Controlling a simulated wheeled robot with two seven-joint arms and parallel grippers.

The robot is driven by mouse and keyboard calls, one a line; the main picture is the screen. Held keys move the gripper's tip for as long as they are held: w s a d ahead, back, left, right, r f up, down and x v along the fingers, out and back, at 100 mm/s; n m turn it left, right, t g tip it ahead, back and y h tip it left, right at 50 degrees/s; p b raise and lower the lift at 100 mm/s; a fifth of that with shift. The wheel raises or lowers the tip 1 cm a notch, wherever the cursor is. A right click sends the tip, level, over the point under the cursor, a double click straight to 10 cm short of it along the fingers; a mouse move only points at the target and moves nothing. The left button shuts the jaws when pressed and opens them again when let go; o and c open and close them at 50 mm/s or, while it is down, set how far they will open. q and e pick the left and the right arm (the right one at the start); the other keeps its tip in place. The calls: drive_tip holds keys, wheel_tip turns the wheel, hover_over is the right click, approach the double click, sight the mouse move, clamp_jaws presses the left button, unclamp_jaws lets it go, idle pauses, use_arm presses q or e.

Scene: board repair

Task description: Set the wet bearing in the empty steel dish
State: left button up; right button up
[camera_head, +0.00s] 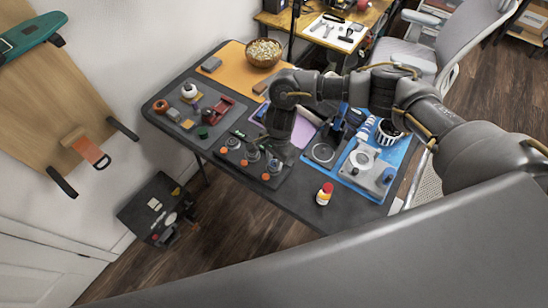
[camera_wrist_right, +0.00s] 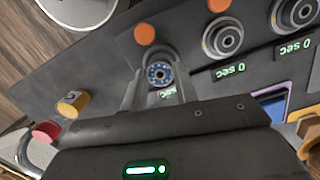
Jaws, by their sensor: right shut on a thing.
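My right gripper (camera_head: 271,155) is over the near end of the dark station plate, and its arm hides part of that plate. In the right wrist view its fingers (camera_wrist_right: 159,84) are shut on a small round bearing (camera_wrist_right: 159,73) with a blue ring. The bearing is over the station beside an orange knob (camera_wrist_right: 145,34); I cannot tell whether it touches the station. A round grey, dish-like shape (camera_head: 323,152) lies right of the gripper; I cannot tell whether it is the empty steel dish. My left gripper is not in view.
Two further round stations (camera_wrist_right: 222,38) have timers reading 0 sec. A bottle with a red cap (camera_head: 325,188) stands near the table's front edge. A grey fixture (camera_head: 366,168) lies on the blue mat (camera_head: 398,160) at right. The dark tabletop (camera_head: 290,205) in front is mostly clear.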

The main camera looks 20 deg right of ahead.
drive_tip(key=shift+b, duration=0.7)
idle(1.0)
drive_tip(key=shift+f+b, duration=0.1)
drive_tip(key=shift+b, duration=0.2)
drive_tip(key=shift+f, duration=0.15)
idle(0.5)
drive_tip(key=shift+f+b, duration=0.2)
drive_tip(key=shift+b, duration=0.4)
drive_tip(key=shift+f, duration=0.1)
drive_tip(key=shift+f+b, duration=0.25)
drive_tip(key=shift+b, duration=0.9)
idle(0.4)
idle(0.4)
